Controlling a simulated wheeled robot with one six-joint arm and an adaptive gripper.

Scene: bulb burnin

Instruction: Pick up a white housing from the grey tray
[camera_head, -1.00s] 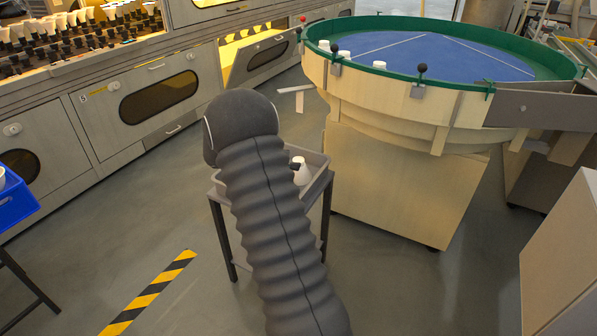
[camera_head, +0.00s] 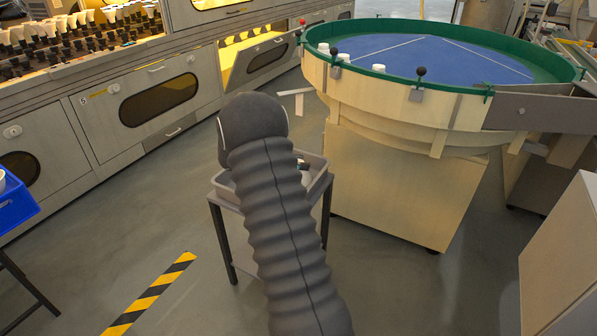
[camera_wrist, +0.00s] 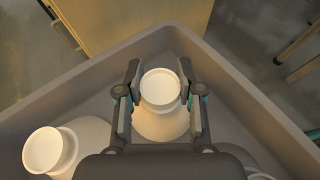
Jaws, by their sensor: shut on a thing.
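In the wrist view my gripper (camera_wrist: 160,92) has its two fingers on either side of the neck of a white housing (camera_wrist: 160,125), shut on it. The housing is upright near a corner of the grey tray (camera_wrist: 247,88); I cannot tell whether it still touches the tray floor. A second white housing (camera_wrist: 48,150) lies at the lower left of the tray. A sliver of another white thing shows at the bottom right edge. In the head view my dark arm covers most of the grey tray (camera_head: 318,183) and hides the held housing.
The tray sits on a dark-legged stand (camera_head: 222,240). A round table with green rim and blue top (camera_head: 430,58) stands close behind it, with white pieces near its rim. A blue crate (camera_head: 15,203) is at the left edge. The floor in front is clear.

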